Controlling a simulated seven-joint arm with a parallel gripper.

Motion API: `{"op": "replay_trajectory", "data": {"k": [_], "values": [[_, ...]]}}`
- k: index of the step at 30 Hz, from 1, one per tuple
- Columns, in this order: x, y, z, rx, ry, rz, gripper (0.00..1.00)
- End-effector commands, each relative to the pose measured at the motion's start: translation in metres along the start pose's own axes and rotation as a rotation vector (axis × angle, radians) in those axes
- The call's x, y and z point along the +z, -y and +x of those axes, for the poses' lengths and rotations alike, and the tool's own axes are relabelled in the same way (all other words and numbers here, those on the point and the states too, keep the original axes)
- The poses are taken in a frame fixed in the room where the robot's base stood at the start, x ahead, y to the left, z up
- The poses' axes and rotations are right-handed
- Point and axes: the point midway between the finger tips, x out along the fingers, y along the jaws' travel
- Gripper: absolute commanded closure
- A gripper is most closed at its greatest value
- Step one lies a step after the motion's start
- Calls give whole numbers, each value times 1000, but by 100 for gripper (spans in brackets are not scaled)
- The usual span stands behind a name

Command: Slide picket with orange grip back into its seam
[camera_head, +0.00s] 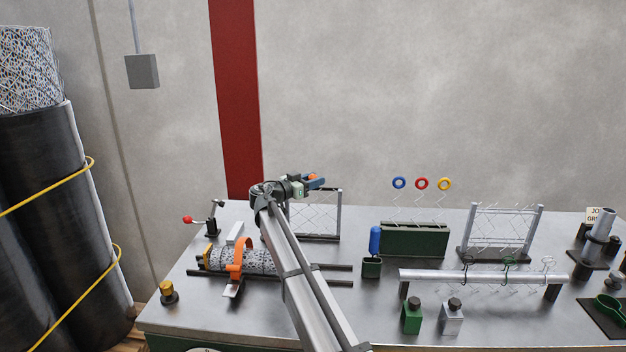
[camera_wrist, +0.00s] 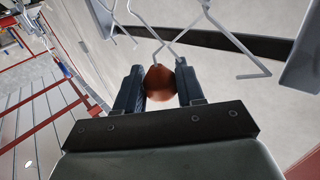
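The picket's orange grip (camera_wrist: 160,84) is a round ball between the two blue fingers of my gripper (camera_wrist: 161,88) in the wrist view. The fingers appear to press on it from both sides. Bent grey wire (camera_wrist: 170,42) shows just beyond the ball; I cannot tell which strand belongs to the picket. The arm hides the frame's left part, and the seam is too small to make out.
A green rack (camera_head: 414,240) holds pickets with blue, red and yellow rings. A second mesh frame (camera_head: 500,232) stands to the right. A mesh roll with an orange strap (camera_head: 238,258) lies at left. A silver bar (camera_head: 480,277) and small bottles (camera_head: 411,318) stand in front.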

Motion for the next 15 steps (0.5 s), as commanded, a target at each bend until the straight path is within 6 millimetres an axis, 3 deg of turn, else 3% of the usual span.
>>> {"op": "replay_trajectory", "data": {"k": [6,15], "values": [[0,-1,0,0,0,-1,43],[0,0,-3,-1,-2,-1,43]]}}
